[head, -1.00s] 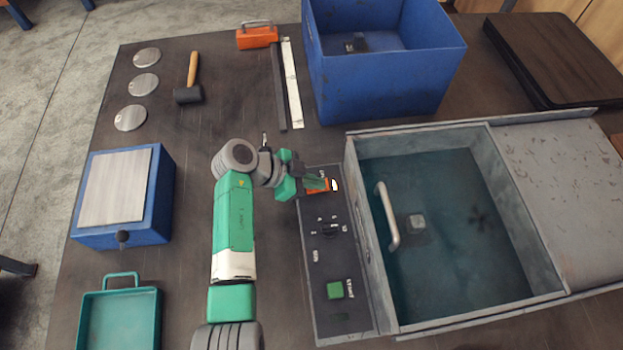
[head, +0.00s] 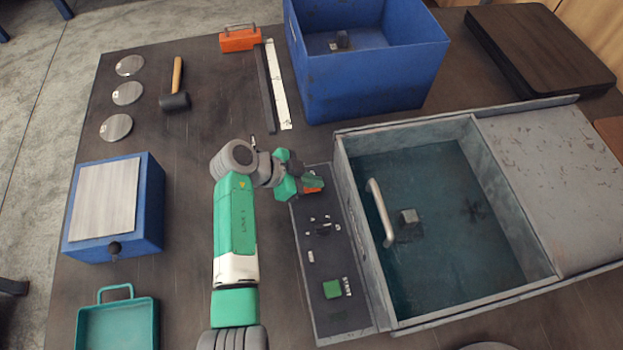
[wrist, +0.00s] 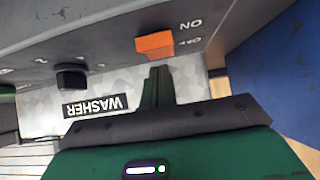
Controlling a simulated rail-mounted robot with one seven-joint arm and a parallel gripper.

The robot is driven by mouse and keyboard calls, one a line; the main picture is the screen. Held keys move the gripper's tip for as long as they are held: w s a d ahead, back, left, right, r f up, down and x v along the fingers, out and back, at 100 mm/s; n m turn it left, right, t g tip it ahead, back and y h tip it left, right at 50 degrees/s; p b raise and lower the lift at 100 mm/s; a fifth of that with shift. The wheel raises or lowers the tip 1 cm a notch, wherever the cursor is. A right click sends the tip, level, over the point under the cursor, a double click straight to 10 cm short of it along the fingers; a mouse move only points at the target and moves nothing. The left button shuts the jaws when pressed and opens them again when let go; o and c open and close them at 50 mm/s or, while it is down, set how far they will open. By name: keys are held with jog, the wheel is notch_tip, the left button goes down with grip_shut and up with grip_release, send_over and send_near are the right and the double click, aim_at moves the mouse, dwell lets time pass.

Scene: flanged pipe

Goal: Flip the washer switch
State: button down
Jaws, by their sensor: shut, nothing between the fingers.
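The washer switch is an orange block on the dark control panel (head: 335,265). In the head view the switch (head: 312,189) is at the panel's far end, partly covered by my gripper (head: 317,181). In the wrist view the orange switch (wrist: 155,45) is beside the ON and OFF marks, and a WASHER label (wrist: 95,106) is nearby. My gripper's fingers (wrist: 159,73) are together and empty, with their tips just short of the switch in that picture. I cannot tell whether they touch it, nor which way the switch is set.
A dark knob (head: 323,229) and green START button (head: 332,289) share the panel. The washer basin (head: 455,220), with a bar handle, adjoins it on the right. A blue bin (head: 370,85) stands behind. A blue box (head: 115,208) and green tray (head: 117,322) are left.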

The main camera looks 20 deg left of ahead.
jog(key=r+p, duration=0.3)
jog(key=r, duration=0.2)
jog(key=shift+w+d+r+p, duration=0.15)
jog(key=shift+d+p, duration=0.05)
jog(key=shift+p, duration=0.15)
jog(key=r+p+v, duration=0.1)
jog(key=v, duration=0.8)
jog(key=shift+w+d, duration=0.2)
jog(key=shift+d, duration=0.15)
jog(key=shift+f, duration=0.15)
jog(key=w+d+r+n+t+y, duration=0.3)
jog(key=d+r+t, duration=0.2)
jog(key=r, duration=0.7)
jog(key=w+d+r+n+t+y, duration=0.25)
jog(key=w+d+r+t, duration=0.2)
jog(key=r, duration=0.65)
jog(key=s+d+r+n+t+y+p, duration=0.1)
jog(key=s+d+r+n+t, duration=0.3)
jog(key=s+r, duration=0.8)
jog(key=s+d+r+n+t+y+p, duration=0.15)
jog(key=s+d+r+t, duration=0.55)
jog(key=r, duration=1)
notch_tip(320, 180, up, 31)
jog(key=a+p, duration=0.2)
jog(key=p, duration=2.9)
jog(key=shift+s+n+g+y, duration=0.15)
jog(key=shift+n+g+y, duration=0.15)
jog(key=shift+g+y, duration=0.1)
